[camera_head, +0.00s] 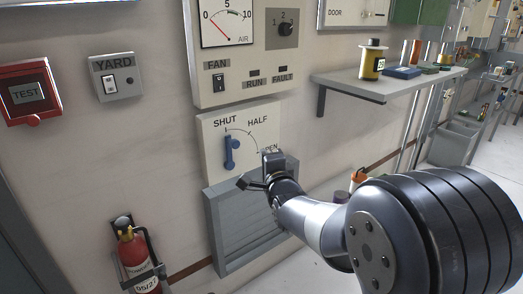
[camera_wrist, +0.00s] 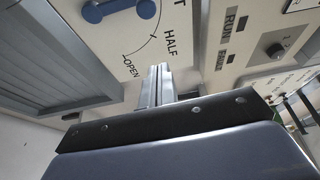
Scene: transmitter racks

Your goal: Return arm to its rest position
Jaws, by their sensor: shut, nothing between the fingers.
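My gripper (camera_head: 252,184) is in front of the wall, just right of and below the blue lever (camera_head: 231,152). In the wrist view its fingers (camera_wrist: 160,78) are together with nothing between them, pointing towards the lever panel. The lever stands near upright on a cream panel (camera_head: 208,135) marked SHUT, HALF and OPEN, its upper end towards SHUT. In the wrist view part of the blue lever (camera_wrist: 118,10) shows at the top edge, apart from the fingers. My forearm covers much of the lower right of the head view.
A grey louvred vent (camera_head: 235,228) lies below the lever panel. A shelf (camera_head: 390,86) with a yellow canister (camera_head: 372,62) juts out at right. A red extinguisher (camera_head: 136,258) hangs at lower left. Wall boxes include the YARD switch (camera_head: 117,77) and TEST box (camera_head: 28,93).

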